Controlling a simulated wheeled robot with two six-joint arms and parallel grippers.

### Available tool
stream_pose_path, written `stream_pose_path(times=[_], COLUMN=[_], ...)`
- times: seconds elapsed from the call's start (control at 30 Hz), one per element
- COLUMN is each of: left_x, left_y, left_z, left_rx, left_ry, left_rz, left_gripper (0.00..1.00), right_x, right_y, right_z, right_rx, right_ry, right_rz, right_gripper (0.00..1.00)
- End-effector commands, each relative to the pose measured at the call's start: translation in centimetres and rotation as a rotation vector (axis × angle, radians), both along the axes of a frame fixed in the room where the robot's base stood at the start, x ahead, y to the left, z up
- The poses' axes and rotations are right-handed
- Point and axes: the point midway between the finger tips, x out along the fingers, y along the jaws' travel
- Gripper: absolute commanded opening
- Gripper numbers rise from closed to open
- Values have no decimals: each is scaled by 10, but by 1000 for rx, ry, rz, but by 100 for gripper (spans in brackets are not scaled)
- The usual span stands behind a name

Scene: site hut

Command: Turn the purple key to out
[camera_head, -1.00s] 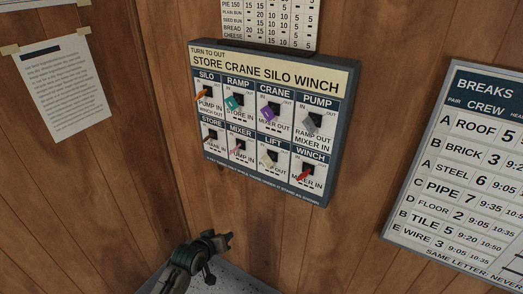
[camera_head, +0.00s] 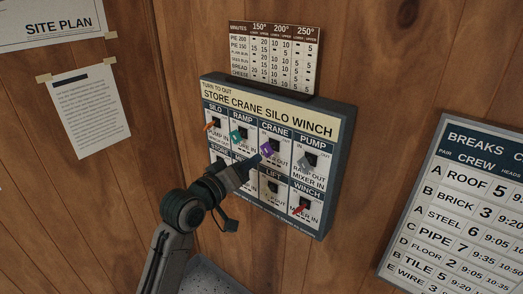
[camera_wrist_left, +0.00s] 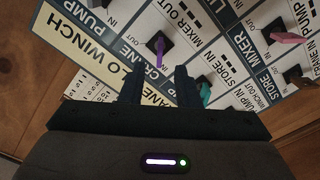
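The purple key (camera_head: 266,148) sits in the CRANE cell, in the top row of the key panel (camera_head: 343,140). Its handle leans left of its dark socket, away from the OUT label. My left gripper (camera_head: 255,164) is in front of the panel, just below and left of the key in the head view. In the left wrist view the left gripper (camera_wrist_left: 157,78) is open and empty. The purple key (camera_wrist_left: 160,48) stands just beyond the gap between its fingertips, with no clear contact. My right gripper is in neither view.
An orange key (camera_head: 210,125) and a teal key (camera_head: 236,134) are left of the purple one. A grey key (camera_head: 305,160) is right and a red key (camera_head: 300,210) lower right. The teal key (camera_wrist_left: 206,93) is close beside one finger. My left arm hides part of the bottom row.

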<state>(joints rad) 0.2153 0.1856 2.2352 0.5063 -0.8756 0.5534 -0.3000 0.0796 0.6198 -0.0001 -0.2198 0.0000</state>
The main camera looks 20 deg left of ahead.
Motion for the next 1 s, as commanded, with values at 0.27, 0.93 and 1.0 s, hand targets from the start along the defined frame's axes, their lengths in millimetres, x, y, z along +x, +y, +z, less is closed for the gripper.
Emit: stream_pose_path(times=[0.27,0.93,1.0], left_x=[43,53,53], left_y=[-15,-19,-19], left_z=[2,0,0], left_rx=[-1,1,1], left_ry=[2,0,0], left_rz=[0,1,1], left_gripper=[29,0,0], right_x=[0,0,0], right_y=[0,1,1], right_z=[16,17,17], right_rx=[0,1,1], right_ry=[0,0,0], right_rz=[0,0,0], right_gripper=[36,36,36])
